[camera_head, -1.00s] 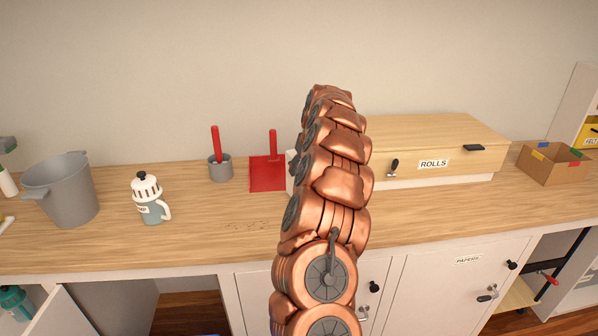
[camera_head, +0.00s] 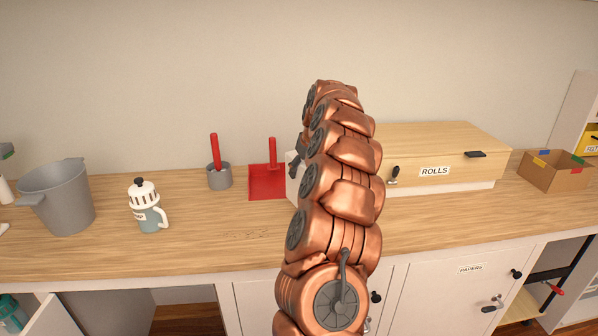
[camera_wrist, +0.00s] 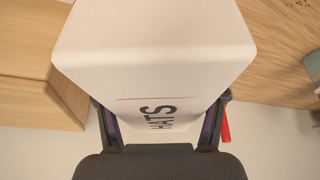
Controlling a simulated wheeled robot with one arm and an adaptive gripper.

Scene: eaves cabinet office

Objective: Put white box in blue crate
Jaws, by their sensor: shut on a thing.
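The white box (camera_wrist: 155,45) fills the upper middle of the wrist view, with a label reading HATS on its face. My gripper (camera_wrist: 160,122) is shut on it, one dark finger on each side. In the head view a pale sliver of the white box (camera_head: 292,172) shows left of my copper arm, near the red dustpan; the arm hides the rest. A dark part of my gripper (camera_head: 296,152) shows just above that sliver. I cannot tell from these views whether the box touches the counter. No blue crate is in view.
A wooden counter (camera_head: 240,235) carries a grey bucket (camera_head: 62,200), a teal-and-white jug (camera_head: 148,208), a grey pot (camera_head: 219,177), a red dustpan (camera_head: 266,184), a wooden ROLLS case (camera_head: 430,150) and a cardboard box (camera_head: 552,173). The front of the counter is clear.

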